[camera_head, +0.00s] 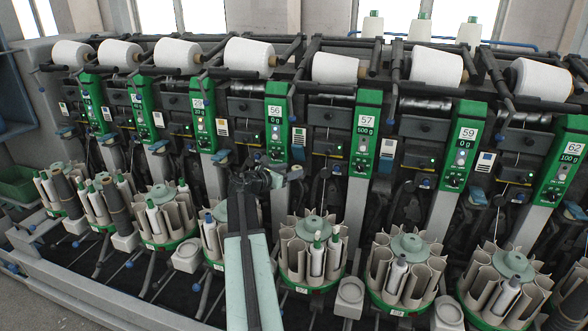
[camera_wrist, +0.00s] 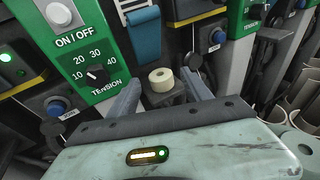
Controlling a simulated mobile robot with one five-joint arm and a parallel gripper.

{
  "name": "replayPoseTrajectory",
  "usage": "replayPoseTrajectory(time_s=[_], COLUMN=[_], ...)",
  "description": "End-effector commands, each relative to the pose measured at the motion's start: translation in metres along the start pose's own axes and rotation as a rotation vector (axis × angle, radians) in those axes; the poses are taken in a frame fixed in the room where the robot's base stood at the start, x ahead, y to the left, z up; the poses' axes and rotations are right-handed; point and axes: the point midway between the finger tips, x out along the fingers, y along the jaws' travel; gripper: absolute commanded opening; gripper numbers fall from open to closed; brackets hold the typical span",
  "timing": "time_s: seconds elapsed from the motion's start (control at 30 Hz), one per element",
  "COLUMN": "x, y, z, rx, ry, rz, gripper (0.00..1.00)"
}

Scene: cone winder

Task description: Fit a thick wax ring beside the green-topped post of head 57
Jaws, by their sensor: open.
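Head 57's green-topped post (camera_head: 366,130) stands right of centre in the head view, with "57" and "600 g" on its panel. My gripper (camera_head: 280,172) is to its left, low by the head 56 post (camera_head: 276,120). In the wrist view my gripper (camera_wrist: 160,84) is open, its two grey fingers apart. A thick cream ring (camera_wrist: 160,76) with a centre hole sits on a dark block (camera_wrist: 163,97) between the fingers, with gaps to both sides. Green posts flank it on the left (camera_wrist: 85,75) and right (camera_wrist: 240,30); their numbers are out of view. The ring cannot be made out in the head view.
White yarn cones (camera_head: 335,68) line the top. Round carousels (camera_head: 312,250) with bobbins stand in front of the heads. Dark rods and levers crowd between the posts. In the wrist view, a blue strap (camera_wrist: 143,35) hangs behind the left finger.

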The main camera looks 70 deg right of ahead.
Motion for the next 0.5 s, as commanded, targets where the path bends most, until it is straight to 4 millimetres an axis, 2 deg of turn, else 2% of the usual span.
replayPoseTrajectory(time_s=[0.03,0.2,0.33,0.5], x=[-0.017,-0.059,-0.081,-0.091], y=[-0.001,-0.001,-0.001,0.000], z=[0.002,0.002,0.001,0.000], rx=[-0.001,-0.001,0.000,0.000], ry=[0.000,0.000,0.000,0.000], rz=[0.005,0.003,0.003,0.001], gripper=[0.58,0.58,0.58,0.58])
